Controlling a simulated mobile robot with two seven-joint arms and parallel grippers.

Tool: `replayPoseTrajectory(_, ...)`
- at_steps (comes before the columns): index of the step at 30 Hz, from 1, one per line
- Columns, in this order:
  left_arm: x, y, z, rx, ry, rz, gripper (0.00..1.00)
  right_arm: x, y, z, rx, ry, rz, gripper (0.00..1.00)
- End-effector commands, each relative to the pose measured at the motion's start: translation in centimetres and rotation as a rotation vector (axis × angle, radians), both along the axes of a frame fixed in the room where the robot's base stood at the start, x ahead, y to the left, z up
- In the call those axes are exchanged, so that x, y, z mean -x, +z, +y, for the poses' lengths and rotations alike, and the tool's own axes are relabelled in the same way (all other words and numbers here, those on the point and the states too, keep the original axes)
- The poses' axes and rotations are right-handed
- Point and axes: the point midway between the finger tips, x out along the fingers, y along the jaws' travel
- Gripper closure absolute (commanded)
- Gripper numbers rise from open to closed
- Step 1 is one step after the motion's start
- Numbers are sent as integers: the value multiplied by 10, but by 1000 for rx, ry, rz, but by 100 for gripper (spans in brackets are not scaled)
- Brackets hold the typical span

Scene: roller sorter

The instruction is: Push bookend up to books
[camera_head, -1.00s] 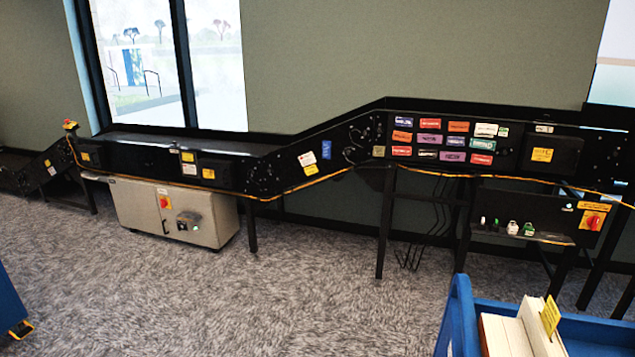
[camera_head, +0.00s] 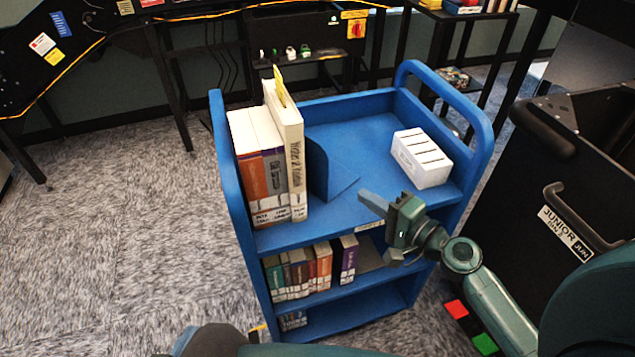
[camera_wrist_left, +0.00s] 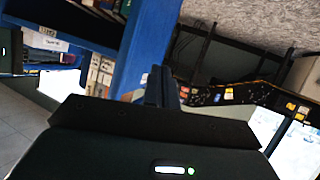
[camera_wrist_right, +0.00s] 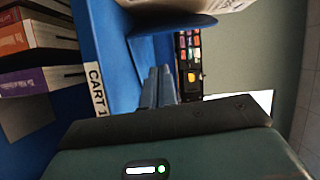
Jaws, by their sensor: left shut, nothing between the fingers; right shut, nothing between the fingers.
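The blue bookend (camera_head: 322,172) stands on the top shelf of the blue cart (camera_head: 370,102), its foot reaching right. It is close to the right side of several books (camera_head: 268,165); I cannot tell whether it touches them. The nearest book is tall and pale with a yellow slip on top. My right gripper (camera_head: 372,202) is shut and empty at the shelf's front edge, right of the bookend and apart from it. Its fingers also show in the right wrist view (camera_wrist_right: 158,88). My left gripper (camera_head: 184,340) is shut and empty, low in front of the cart; its fingers show in the left wrist view (camera_wrist_left: 158,86).
A white slotted box (camera_head: 422,158) sits on the top shelf at right. The shelf between bookend and box is clear. Smaller books (camera_head: 310,268) fill part of the middle shelf. A black bin (camera_head: 585,150) stands right of the cart. The sorter (camera_head: 60,50) is behind.

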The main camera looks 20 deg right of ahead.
Motion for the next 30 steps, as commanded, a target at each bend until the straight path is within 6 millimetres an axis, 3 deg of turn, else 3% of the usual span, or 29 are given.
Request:
replayPoseTrajectory(1, 1, -8, 0, 15, 9, 4, 100, -5, 2, -4, -36, 0, -12, 100)
replayPoseTrajectory(8, 2, -6, -1, 33, 18, 19, 100, -22, 16, -5, -98, -1, -27, 100)
replayPoseTrajectory(21, -2, -9, -6, 27, 4, 69, 100, -101, 16, 35, -94, -1, -28, 100)
replayPoseTrajectory(30, -3, 2, -6, 2, -1, 63, 100, -92, 14, 71, -93, 0, -24, 100)
